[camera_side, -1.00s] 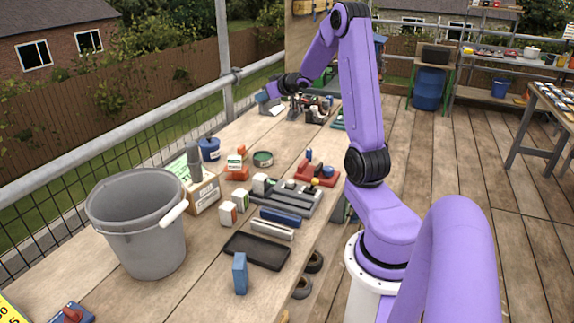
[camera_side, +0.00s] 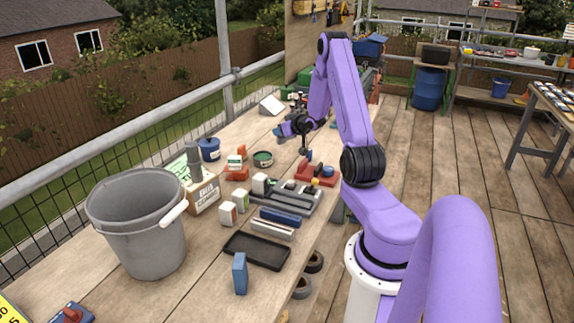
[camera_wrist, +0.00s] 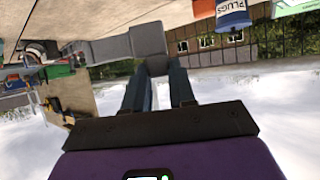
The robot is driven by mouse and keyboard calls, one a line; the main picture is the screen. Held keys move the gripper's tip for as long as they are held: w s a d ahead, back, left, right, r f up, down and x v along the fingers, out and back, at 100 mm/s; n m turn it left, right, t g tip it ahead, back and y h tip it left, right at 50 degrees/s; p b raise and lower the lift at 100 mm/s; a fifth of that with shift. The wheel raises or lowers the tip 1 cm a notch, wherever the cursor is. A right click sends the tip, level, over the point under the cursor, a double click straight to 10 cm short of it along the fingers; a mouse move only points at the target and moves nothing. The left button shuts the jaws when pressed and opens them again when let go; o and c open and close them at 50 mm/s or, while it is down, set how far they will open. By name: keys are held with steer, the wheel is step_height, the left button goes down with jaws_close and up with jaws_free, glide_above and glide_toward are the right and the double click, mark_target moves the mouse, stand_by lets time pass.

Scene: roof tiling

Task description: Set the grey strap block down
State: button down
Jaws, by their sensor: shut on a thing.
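The grey strap block (camera_wrist: 150,42) is between the fingertips of my gripper (camera_wrist: 158,70) in the wrist view. A grey arm of it reaches left in that view. In the side view my gripper (camera_side: 283,130) is above the far half of the bench, beyond the dark green tin and the red block. The block is too small there to make out clearly, and I cannot tell whether it touches the bench.
The bench (camera_side: 215,275) holds a grey bucket (camera_side: 150,240), a black tray (camera_side: 256,250), a red block (camera_side: 318,173), a dark green tin (camera_side: 263,159) and a blue tub (camera_side: 209,149). A white sloped thing (camera_side: 271,105) stands farther back.

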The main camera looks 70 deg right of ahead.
steer(key=shift+f, duration=0.7)
steer(key=shift+s+n+y, duration=0.1)
steer(key=shift+n+y, duration=0.2)
steer(key=shift+f+t, duration=0.1)
steer(key=shift+t, duration=0.2)
steer(key=shift+y, duration=0.3)
steer(key=shift+f, duration=3.95)
steer(key=shift+f, duration=0.1)
steer(key=c, duration=0.9)
jaws_free()
steer(key=shift+c, duration=0.2)
